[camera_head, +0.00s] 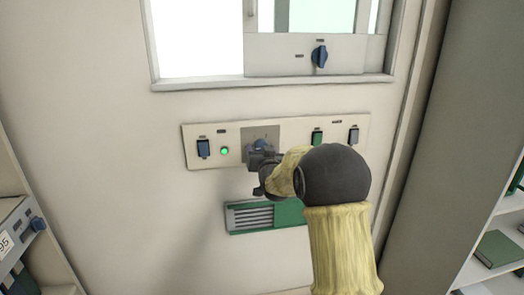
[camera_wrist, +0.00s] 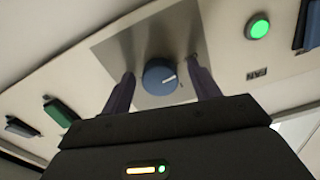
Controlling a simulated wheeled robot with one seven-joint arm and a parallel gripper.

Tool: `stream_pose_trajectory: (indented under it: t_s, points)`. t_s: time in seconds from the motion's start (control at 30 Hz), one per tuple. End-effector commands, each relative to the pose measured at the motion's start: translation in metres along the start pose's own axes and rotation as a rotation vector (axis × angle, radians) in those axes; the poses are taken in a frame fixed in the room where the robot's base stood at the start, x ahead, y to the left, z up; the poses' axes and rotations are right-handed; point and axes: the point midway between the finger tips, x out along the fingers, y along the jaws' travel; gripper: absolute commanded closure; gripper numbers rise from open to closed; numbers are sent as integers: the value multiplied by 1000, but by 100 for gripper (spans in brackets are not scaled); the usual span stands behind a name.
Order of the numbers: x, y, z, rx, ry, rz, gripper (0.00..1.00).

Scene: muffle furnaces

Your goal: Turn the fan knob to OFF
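A round blue knob (camera_wrist: 159,77) with a white pointer line sits on a grey metal plate in the wall panel. In the wrist view its line points right and slightly up. In the head view the knob (camera_head: 260,144) is partly hidden by my gripper (camera_head: 262,165). My gripper (camera_wrist: 161,70) is open, with one finger on each side of the knob. Narrow gaps seem to show between the fingers and the knob; I cannot tell whether either touches.
A lit green lamp (camera_head: 224,151) and a blue rocker switch (camera_head: 203,148) are left of the plate. A green switch (camera_head: 317,138) and a grey-blue one (camera_head: 353,135) are right.

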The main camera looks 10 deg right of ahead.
Motion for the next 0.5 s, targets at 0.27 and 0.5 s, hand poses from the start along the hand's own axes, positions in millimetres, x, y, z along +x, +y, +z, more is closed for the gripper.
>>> stream_pose_trajectory:
  t_s: [0.27, 0.5]
  points:
    - [-1, 0, -3, 1, 7, 0, 39]
    - [-20, -1, -4, 1, 7, -1, 39]
